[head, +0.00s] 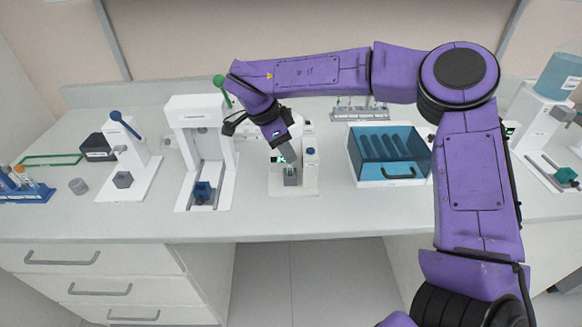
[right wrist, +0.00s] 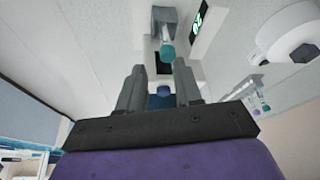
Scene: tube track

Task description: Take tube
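A tube with a teal cap (right wrist: 168,51) shows in the right wrist view, at a grey block (right wrist: 163,19) on a small white device. In the head view this white device (head: 306,186) stands mid-counter with its grey block (head: 291,179) low in front. My right gripper (head: 289,158) reaches down just above that block and hides the tube there. In the right wrist view the right gripper (right wrist: 158,68) has its fingers apart and nothing clasped; the teal cap lies beyond the tips. A blue knob (right wrist: 162,91) of the device shows between the fingers. My left gripper is out of view.
A tall white device (head: 185,108) stands left of the middle one, and a blue clear-sided box (head: 357,174) right of it. A blue tube rack (head: 30,194) is at far left, another rack (head: 345,114) at the back. The counter's front strip (head: 330,222) is clear.

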